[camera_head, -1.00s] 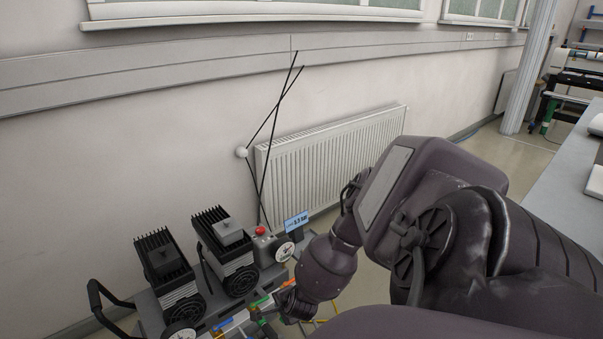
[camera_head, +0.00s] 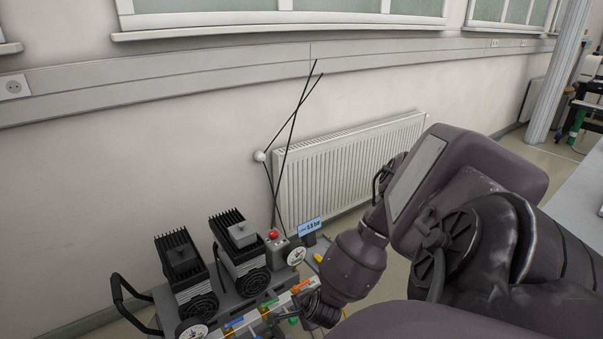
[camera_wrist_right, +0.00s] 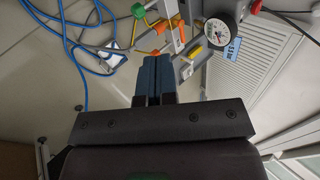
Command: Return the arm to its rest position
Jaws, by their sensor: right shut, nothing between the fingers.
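My right arm (camera_head: 465,190) reaches in from the right in the head view, bent, with its lower end pointing down beside the compressor unit. In the right wrist view my right gripper (camera_wrist_right: 154,78) has its two blue fingers together, with nothing held between them. Its fingertips point toward the coloured valve handles (camera_wrist_right: 165,30) and the pressure gauge (camera_wrist_right: 219,32); whether they touch anything cannot be told. In the head view the fingertips are hidden or out of frame. My left arm and gripper are not in view.
A compressor unit (camera_head: 234,300) with two finned motors, a red button (camera_head: 274,234) and a small blue display (camera_head: 310,227) stands at lower left. A radiator (camera_head: 345,170) is on the wall behind the arm. Blue hoses (camera_wrist_right: 72,45) lie on the floor. A table edge is at right.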

